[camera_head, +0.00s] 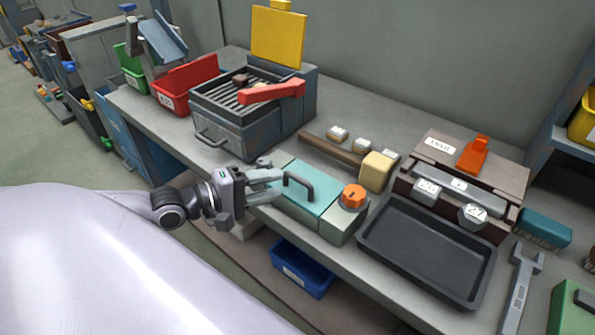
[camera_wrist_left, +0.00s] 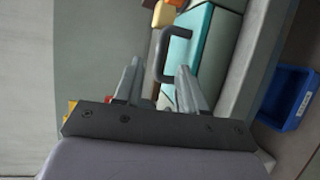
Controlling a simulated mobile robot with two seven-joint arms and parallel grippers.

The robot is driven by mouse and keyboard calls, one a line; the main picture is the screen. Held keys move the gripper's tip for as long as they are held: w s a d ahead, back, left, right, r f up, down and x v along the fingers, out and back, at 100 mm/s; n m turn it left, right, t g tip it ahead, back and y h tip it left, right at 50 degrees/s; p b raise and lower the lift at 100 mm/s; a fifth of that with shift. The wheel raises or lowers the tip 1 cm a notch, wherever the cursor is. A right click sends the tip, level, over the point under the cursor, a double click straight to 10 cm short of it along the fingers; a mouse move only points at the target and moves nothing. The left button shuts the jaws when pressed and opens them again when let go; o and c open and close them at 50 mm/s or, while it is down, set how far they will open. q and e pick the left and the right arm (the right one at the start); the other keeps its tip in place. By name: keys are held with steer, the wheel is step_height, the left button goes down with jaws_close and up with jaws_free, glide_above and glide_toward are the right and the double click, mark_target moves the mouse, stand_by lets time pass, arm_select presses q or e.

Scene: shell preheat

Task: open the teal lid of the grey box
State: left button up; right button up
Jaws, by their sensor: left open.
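The grey box (camera_head: 338,229) stands near the front edge of the bench, with its teal lid (camera_head: 312,200) down. A dark handle (camera_head: 300,186) rises from the lid, and an orange knob (camera_head: 353,196) sits at the box's right end. My left gripper (camera_head: 278,184) is open at the left end of the lid, its fingers pointing at the handle. In the left wrist view the handle (camera_wrist_left: 163,58) stands ahead of and partly between the two fingers (camera_wrist_left: 158,75); I cannot tell whether they touch it. The teal lid (camera_wrist_left: 196,40) lies to its right there. My right gripper is not in view.
A grill-like box (camera_head: 240,120) with a red handle and raised yellow plate stands behind left. A mallet (camera_head: 375,170) lies behind the grey box. A black tray (camera_head: 430,245) is close on its right. A blue bin (camera_head: 302,268) sits below the bench edge.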

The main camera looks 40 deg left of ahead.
mark_target(296, 180)
arm_select(q)
steer(key=shift+b+x, duration=0.6)
steer(key=shift+x, duration=2.9)
jaws_close()
